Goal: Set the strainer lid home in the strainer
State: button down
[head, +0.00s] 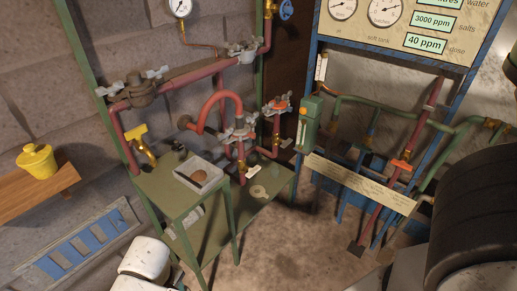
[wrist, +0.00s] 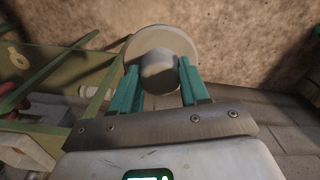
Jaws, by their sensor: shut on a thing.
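My gripper (wrist: 159,75) has teal fingers shut on a short grey cylindrical knob. Behind the knob is a wide pale disc, which I take for the strainer lid (wrist: 183,38). The lid is held clear of the floor and wall. The gripper and lid do not show in the head view; only white parts of my arm show at its bottom. A rusty brown fitting (head: 140,93) with grey wing handles sits in the red pipe at upper left in the head view. It may be the strainer, but I cannot tell for sure. No strainer opening is clear.
A green stand (head: 190,221) below the pipes bears a grey tray (head: 197,188) and small parts. A wooden shelf (head: 40,193) with a yellow pot (head: 37,161) is at left. A blue-framed gauge panel (head: 398,30) stands at right. Some floor is bare in the middle.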

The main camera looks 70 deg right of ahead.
aim_at(232, 48)
jog(key=i+l+z, duration=0.15)
jog(key=z, duration=1.5)
